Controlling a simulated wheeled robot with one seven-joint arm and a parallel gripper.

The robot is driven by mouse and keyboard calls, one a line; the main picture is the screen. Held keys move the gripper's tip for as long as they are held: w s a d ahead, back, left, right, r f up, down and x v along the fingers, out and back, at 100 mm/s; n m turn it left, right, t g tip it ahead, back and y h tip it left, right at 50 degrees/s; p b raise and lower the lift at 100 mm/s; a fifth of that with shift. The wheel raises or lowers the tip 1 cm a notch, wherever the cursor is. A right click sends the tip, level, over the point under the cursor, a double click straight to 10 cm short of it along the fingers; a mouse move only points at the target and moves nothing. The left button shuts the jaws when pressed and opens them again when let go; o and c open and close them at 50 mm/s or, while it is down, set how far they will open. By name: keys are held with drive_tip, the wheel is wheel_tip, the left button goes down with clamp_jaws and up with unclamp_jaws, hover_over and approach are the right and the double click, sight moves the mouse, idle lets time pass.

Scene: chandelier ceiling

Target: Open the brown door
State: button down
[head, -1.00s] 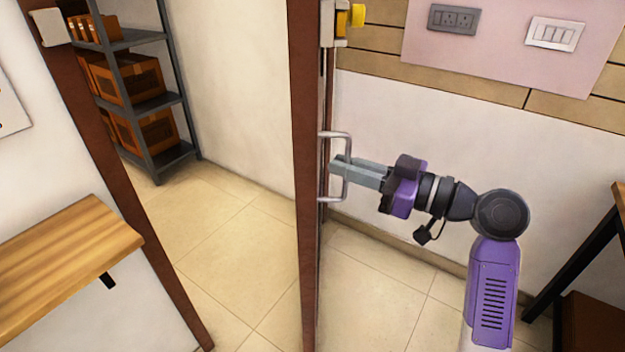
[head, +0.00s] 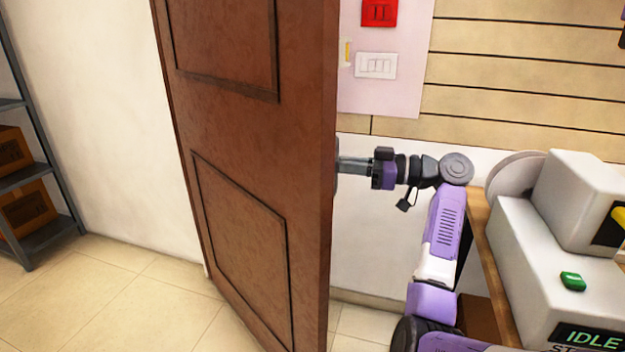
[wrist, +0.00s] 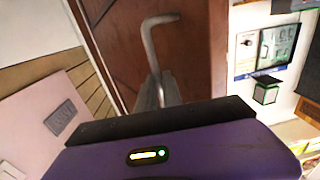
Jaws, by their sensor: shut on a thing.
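The brown door (head: 240,190) stands swung open in the head view, its panelled face and right edge showing. My gripper (head: 347,166) is at the right edge of the door, on the side turned away from the head camera. In the wrist view my gripper (wrist: 158,92) is shut on the metal door handle (wrist: 153,50), a grey bar that bends at its upper end. The brown door also fills the upper middle of the wrist view (wrist: 190,60). In the head view the handle is mostly hidden behind the door edge.
A grey shelf (head: 50,150) with orange boxes stands at far left. Tiled floor (head: 120,285) is clear left of the door. At right, close to my arm, a white machine (head: 530,250) sits on a wooden table (head: 478,215). Wall switches (head: 376,66) are behind.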

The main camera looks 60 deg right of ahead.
drive_tip(key=shift+s+d, duration=0.2)
drive_tip(key=shift+d, duration=0.95)
drive_tip(key=shift+s+d, duration=0.15)
drive_tip(key=shift+d, duration=1)
drive_tip(key=c, duration=1.6)
unclamp_jaws()
drive_tip(key=shift+o, duration=0.5)
drive_tip(key=shift+s, duration=0.1)
drive_tip(key=v, duration=0.7)
drive_tip(key=shift+s+d, duration=0.15)
drive_tip(key=shift+s, duration=0.15)
